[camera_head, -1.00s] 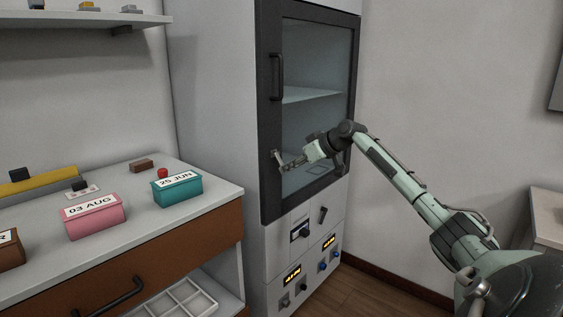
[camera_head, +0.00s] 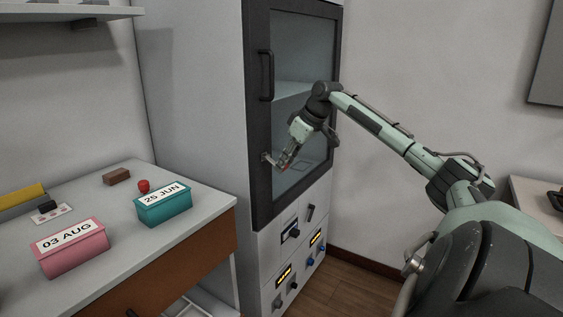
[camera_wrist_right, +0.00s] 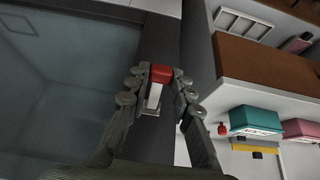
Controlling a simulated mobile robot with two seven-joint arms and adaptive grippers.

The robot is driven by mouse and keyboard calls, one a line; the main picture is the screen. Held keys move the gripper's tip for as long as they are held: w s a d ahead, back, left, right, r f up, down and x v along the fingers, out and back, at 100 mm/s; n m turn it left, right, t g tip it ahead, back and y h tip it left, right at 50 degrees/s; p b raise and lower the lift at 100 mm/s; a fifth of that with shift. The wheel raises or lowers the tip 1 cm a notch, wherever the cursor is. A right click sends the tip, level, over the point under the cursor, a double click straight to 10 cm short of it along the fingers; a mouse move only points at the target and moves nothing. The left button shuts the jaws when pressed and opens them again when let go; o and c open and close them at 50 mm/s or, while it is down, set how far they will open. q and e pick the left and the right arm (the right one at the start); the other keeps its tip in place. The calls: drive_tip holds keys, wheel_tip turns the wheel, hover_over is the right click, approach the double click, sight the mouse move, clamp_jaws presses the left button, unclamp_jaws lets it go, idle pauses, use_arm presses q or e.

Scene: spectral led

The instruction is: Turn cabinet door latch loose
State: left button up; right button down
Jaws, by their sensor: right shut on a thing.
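The glass cabinet door (camera_head: 256,195) has a dark frame and looks closed. Its small metal latch (camera_head: 268,158) sits on the frame's left side, below the door handle. In the right wrist view the latch (camera_wrist_right: 154,97) is a pale lever with a red end, between the fingers. My right gripper (camera_head: 284,164) is shut on the latch lever, which slants down to the right from its pivot in the head view. The fingers (camera_wrist_right: 160,78) flank the red end in the right wrist view. My left gripper is not in view.
A dark vertical handle (camera_head: 267,76) is above the latch. Knobs and lit displays (camera_head: 284,275) sit on the panel below the door. The counter at left holds a teal box (camera_head: 164,206) and a pink box (camera_head: 72,250). Open floor (camera_head: 345,285) lies right of the cabinet.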

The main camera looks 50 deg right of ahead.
drive_tip(key=c, duration=1.3)
unclamp_jaws()
drive_tip(key=v, duration=1.2)
